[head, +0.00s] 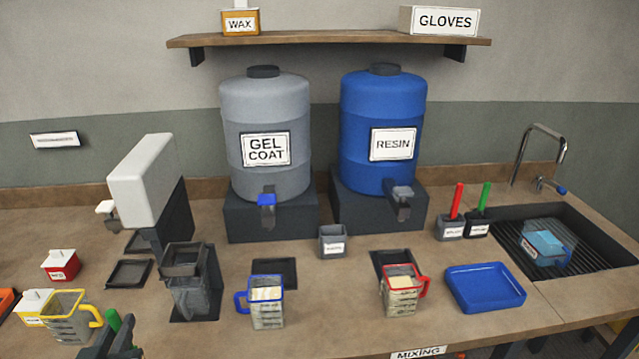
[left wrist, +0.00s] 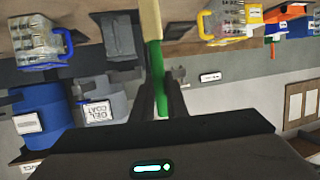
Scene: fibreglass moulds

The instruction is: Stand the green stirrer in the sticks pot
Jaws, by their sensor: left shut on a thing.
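My left gripper (head: 110,342) is at the bottom left of the head view, in front of the yellow-handled jug. It is shut on the green stirrer (head: 115,321), whose green part also shows between the fingers in the left wrist view (left wrist: 155,72). A cream end (left wrist: 149,20) extends beyond the green part there. A small empty-looking grey pot (head: 332,242) stands mid-counter in front of the dispensers; its label is too small to read surely, so I cannot confirm it is the sticks pot. My right gripper is not recognisable in view.
A blue-handled jug (head: 265,302), a grey container (head: 190,290) and a yellow-handled jug (head: 66,318) stand near the left gripper. A red-handled jug (head: 400,292) and blue tray (head: 485,288) are farther right. Two small pots (head: 450,230) hold red and green handles beside the sink.

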